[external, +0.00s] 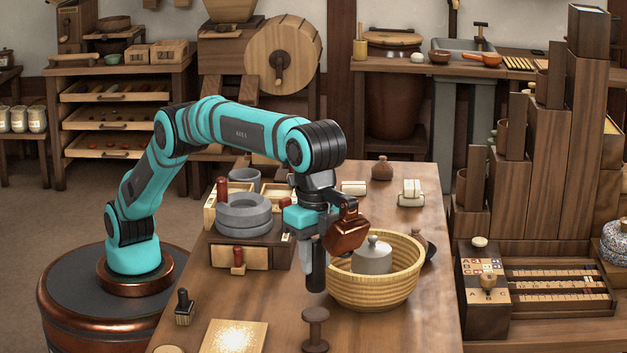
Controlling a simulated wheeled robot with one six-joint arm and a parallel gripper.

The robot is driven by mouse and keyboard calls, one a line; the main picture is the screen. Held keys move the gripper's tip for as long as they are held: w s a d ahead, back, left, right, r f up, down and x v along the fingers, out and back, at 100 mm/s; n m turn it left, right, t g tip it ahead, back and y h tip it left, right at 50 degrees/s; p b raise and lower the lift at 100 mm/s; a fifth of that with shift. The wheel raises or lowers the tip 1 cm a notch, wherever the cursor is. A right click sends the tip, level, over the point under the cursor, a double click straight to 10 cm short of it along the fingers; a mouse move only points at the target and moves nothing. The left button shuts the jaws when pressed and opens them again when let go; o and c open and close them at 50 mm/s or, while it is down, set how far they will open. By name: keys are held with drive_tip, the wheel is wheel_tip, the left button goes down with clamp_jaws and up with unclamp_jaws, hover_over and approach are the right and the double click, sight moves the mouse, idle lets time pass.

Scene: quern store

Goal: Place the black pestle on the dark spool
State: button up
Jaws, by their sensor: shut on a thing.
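The black pestle (316,272) hangs roughly upright from my gripper (312,243), which is shut on its upper part. The pestle's top is hidden by the gripper.
A woven basket (372,300) with a grey lidded pot (372,257) stands close to the right of the pestle. Grey millstones (243,222) sit on a wooden box to the left.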

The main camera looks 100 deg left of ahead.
sight(316, 280)
drive_tip(key=shift+f, duration=2.55)
drive_tip(key=shift+f, duration=0.15)
drive_tip(key=o, duration=1)
wheel_tip(316, 280, up, 12)
drive_tip(key=shift+r, duration=0.1)
